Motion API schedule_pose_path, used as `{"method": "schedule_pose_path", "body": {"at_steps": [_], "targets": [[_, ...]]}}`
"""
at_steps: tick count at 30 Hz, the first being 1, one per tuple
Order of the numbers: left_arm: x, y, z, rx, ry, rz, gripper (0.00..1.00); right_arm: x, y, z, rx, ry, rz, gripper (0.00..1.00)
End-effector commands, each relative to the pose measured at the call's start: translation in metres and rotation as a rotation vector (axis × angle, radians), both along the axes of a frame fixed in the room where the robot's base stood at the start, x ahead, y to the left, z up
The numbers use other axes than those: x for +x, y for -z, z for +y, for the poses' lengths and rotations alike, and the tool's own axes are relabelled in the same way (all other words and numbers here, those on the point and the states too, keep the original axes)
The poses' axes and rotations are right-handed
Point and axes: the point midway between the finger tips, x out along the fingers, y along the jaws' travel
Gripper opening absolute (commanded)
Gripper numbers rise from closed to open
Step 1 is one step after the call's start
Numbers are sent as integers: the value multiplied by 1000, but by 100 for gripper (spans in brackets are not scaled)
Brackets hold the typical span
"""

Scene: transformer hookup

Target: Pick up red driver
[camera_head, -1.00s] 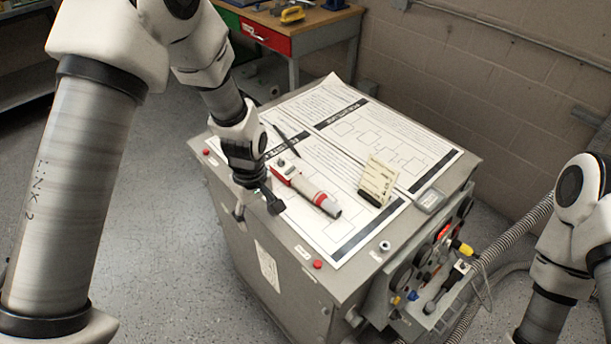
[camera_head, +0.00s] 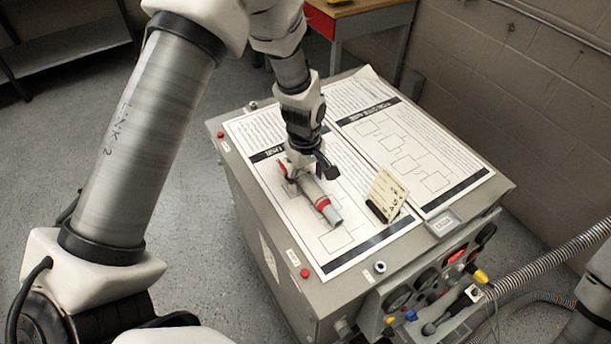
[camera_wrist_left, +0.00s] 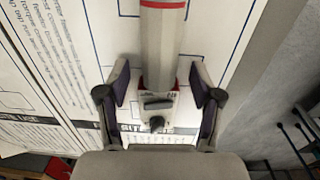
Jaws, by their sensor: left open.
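The red driver (camera_head: 322,204) is a grey cylinder with red bands, lying on the paper sheets on top of the grey cabinet. My left gripper (camera_head: 305,178) is over its rear end in the head view, which it partly hides. In the left wrist view the driver (camera_wrist_left: 160,50) runs up the middle, between the two open fingers of my left gripper (camera_wrist_left: 160,95). Gaps show between the fingers and the driver's body. My right gripper is not in view.
A cream card in a dark holder (camera_head: 387,195) stands right of the driver. Printed sheets (camera_head: 405,150) cover the cabinet top (camera_head: 235,150). Gauges and knobs (camera_head: 425,275) line the cabinet's front right side, with a corrugated hose (camera_head: 545,262) beside it. A bench with a red drawer (camera_head: 320,20) stands behind.

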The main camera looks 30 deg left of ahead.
Motion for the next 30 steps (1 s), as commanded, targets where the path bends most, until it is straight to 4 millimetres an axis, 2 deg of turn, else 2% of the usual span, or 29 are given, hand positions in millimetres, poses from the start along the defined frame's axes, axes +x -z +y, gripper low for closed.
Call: {"method": "schedule_pose_path", "body": {"at_steps": [7,8,9,13,25,30], "targets": [[0,7,0,0,0,-1,66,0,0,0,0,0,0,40],[0,7,0,0,0,-1,62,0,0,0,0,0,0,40],[0,7,0,0,1,-1,48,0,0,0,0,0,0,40],[0,7,0,0,1,0,2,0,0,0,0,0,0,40],[0,5,0,0,1,-1,0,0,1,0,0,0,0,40],[1,-7,0,0,1,-2,0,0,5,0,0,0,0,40]]}}
